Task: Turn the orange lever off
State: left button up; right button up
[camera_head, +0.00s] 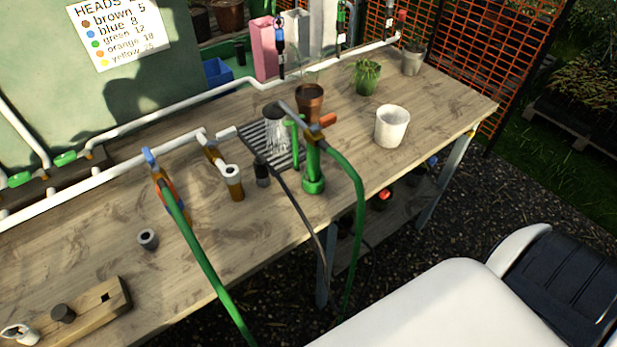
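The orange lever (328,120) sticks out to the right near the top of a green upright stand (313,170) on the wooden bench. Neither of my grippers is in view, and nothing touches the lever.
A blue-handled fitting with an orange part (168,187) stands at left with another green hose. A white pot (391,126), a plant pot (366,78) and a terracotta pot (309,101) stand around the stand. White pipe runs along the back. The bench's front right is bare.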

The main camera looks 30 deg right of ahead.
aim_at(326, 121)
jog(key=z, duration=1.05)
